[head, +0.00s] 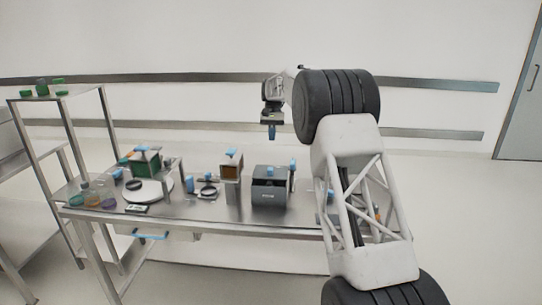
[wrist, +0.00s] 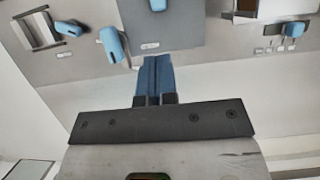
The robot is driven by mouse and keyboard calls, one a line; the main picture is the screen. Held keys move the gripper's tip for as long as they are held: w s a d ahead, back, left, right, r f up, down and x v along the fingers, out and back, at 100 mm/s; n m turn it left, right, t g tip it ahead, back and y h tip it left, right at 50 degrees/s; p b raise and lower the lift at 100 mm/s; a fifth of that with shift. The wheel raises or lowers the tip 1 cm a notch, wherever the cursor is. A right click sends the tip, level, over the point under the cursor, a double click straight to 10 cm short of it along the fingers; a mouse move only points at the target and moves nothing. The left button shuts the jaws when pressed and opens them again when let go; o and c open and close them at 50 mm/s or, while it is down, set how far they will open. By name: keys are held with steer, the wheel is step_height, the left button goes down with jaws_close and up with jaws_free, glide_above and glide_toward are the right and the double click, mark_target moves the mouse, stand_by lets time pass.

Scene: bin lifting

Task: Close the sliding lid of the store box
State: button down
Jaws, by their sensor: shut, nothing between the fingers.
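The store box seems to be the dark grey box (head: 270,192) on the right part of the steel table in the head view, with blue on its top. I cannot tell how far its lid is open. In the wrist view a grey surface (wrist: 185,28), probably this box, lies beyond the fingertips with a blue knob (wrist: 158,4) at the top edge. My gripper (head: 271,133) is shut and empty, pointing down in the air above the box. Its blue fingers also show together in the wrist view (wrist: 154,75), not visibly touching anything.
A steel rack (head: 60,98) stands at the left. The air around my gripper is clear.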

mark_target(269, 177)
steer(key=shift+w+a, duration=0.15)
steer(key=shift+w, duration=2)
steer(key=shift+s+f, duration=0.1)
steer(key=shift+f, duration=0.1)
steer(key=x, duration=0.9)
steer(key=shift+f, duration=0.1)
steer(key=shift+s+f, duration=0.2)
steer(key=shift+s, duration=1.9)
steer(key=shift+s, duration=0.1)
steer(key=shift+s, duration=2.65)
steer(key=shift+w, duration=0.1)
